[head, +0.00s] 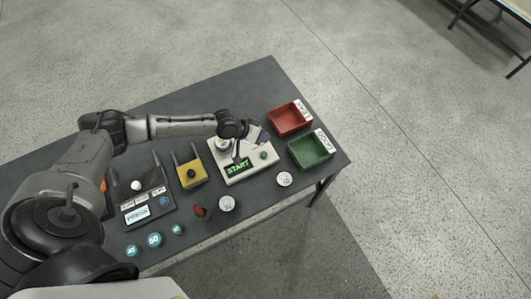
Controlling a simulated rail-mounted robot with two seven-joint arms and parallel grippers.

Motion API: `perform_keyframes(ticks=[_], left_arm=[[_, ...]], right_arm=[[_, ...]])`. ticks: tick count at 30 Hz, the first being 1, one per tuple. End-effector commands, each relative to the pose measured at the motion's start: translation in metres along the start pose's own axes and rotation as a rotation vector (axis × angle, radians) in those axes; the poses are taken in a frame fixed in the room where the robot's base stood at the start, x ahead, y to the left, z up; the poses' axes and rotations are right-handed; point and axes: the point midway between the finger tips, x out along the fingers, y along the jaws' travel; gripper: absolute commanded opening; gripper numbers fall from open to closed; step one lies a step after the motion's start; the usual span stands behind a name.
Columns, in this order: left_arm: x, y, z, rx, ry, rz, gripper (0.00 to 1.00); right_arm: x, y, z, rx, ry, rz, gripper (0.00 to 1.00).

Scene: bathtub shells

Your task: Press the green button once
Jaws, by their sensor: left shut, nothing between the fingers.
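The white box (268,166) stands on the dark table, with a green-lit START label (238,167) on its front. A small round green button (263,155) sits on its top at the right. My left gripper (262,140) is shut and empty, reaching over the back of the box. Its tips appear just behind the green button in the picture; I cannot tell its height above it. The arm and gripper hide part of the box's top. My right gripper is not in view.
A red tray (290,119) and a green tray (311,151) stand to the right. A yellow box (194,174) and a dark control panel (142,195) stand to the left. Several small round pieces, including a white disc (284,179), lie along the front of the table.

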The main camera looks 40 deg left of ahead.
Motion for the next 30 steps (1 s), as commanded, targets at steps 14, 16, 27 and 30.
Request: perform_keyframes(ticks=[14,16,27,30], left_arm=[[0.001,0.000,0.001,-0.017,-0.002,-0.001,0.00],[0.001,-0.001,0.001,-0.016,-0.002,-0.001,0.00],[0.019,-0.014,0.015,-0.016,-0.003,-0.002,0.00],[0.028,-0.020,0.021,-0.016,-0.003,-0.002,0.00]], right_arm=[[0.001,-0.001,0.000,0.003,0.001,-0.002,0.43],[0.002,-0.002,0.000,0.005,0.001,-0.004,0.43],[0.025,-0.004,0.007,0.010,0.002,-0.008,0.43],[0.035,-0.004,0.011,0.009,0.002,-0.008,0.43]])
